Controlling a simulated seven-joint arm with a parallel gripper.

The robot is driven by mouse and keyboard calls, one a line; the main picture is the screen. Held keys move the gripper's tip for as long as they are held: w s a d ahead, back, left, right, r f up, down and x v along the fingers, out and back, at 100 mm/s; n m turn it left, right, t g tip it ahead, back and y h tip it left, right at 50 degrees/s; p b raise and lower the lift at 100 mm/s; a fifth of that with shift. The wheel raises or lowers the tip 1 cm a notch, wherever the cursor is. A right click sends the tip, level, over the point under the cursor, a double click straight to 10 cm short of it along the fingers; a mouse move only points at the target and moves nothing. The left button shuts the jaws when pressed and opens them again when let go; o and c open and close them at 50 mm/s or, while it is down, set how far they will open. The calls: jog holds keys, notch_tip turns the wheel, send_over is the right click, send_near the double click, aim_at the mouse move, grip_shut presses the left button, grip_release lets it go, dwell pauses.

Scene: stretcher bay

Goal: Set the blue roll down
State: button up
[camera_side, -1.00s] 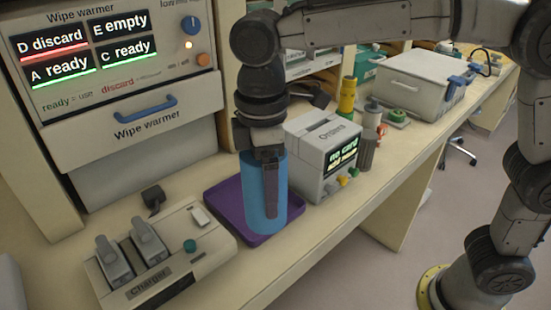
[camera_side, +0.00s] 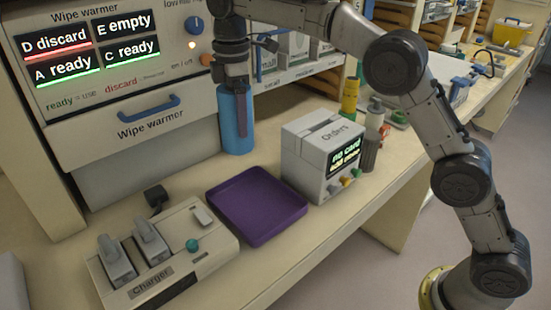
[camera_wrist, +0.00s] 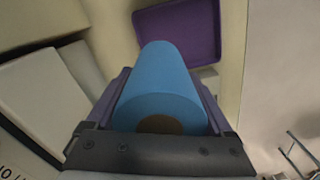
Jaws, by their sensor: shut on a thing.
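The blue roll (camera_side: 229,128) stands upright in my gripper (camera_side: 239,125), behind the purple tray and just right of the wipe warmer. Its lower end is at or close above the counter; I cannot tell whether it touches. In the wrist view the blue roll (camera_wrist: 160,75) lies between both fingers, with its brown core end toward the camera. My gripper is shut on it. The purple tray (camera_side: 258,204) is empty and also shows in the wrist view (camera_wrist: 180,30).
The wipe warmer (camera_side: 125,90) is left of the roll. The grey Orders box (camera_side: 310,155) stands to its right, with bottles (camera_side: 372,130) beyond. A charger (camera_side: 165,255) sits at front left. Bare counter lies between roll and tray.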

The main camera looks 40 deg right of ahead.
jog(key=w+d+f+m, duration=0.1)
jog(key=w+d+f, duration=0.15)
jog(key=d, duration=0.55)
jog(key=w+d+f, duration=0.2)
jog(key=w+d, duration=0.2)
jog(key=d, duration=0.4)
jog(key=shift+s+d+f, duration=0.1)
jog(key=shift+d+f, duration=0.05)
jog(key=shift+f, duration=2.4)
jog(key=shift+d+f, duration=0.1)
jog(key=shift+f, duration=2.45)
jog(key=shift+f, duration=0.15)
jog(key=o, duration=1.4)
notch_tip(320, 180, up, 12)
